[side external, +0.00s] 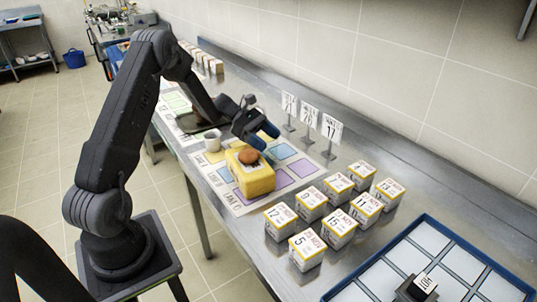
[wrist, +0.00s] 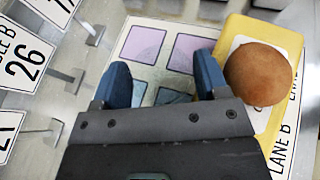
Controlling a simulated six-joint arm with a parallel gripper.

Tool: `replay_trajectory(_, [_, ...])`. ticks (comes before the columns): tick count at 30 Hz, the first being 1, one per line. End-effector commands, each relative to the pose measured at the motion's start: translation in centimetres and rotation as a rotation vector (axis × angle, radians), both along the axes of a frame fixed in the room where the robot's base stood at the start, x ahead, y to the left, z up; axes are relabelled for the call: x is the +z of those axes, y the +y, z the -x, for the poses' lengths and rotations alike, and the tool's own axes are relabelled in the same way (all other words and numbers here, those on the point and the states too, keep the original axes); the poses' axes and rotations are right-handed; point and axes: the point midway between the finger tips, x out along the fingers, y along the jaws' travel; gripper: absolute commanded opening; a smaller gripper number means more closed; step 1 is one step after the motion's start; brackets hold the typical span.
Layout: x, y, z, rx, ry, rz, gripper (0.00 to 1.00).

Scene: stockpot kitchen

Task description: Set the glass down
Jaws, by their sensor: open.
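I cannot make out a clear glass in either view. A small pale cup (side external: 212,140) stands on the printed mat (side external: 228,196), left of the yellow block; I cannot tell if it is the glass. My gripper (side external: 264,136) is above the mat, just behind the yellow block (side external: 254,181). In the wrist view my gripper (wrist: 162,66) has its two blue fingers wide apart. Between them I see only the mat with its coloured squares (wrist: 145,43). The yellow block also shows in the wrist view (wrist: 236,32), close beside the right finger.
A brown round item (side external: 248,156) sits on the yellow block. Several numbered white-and-yellow boxes (side external: 306,250) stand on the steel counter, near a blue-rimmed tray (side external: 428,218). Upright number cards (side external: 331,129) stand along the wall side. A dark tray (side external: 200,121) lies farther back.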

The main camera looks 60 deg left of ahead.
Motion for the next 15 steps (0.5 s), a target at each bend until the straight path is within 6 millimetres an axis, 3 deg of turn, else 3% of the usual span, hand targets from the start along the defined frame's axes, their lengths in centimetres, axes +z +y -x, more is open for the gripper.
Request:
replay_trajectory(3, [0.0,0.02,0.02,0.0,0.0,0.0,0.67])
replay_trajectory(15, [0.01,0.04,0.03,-0.001,0.0,0.0,0.28])
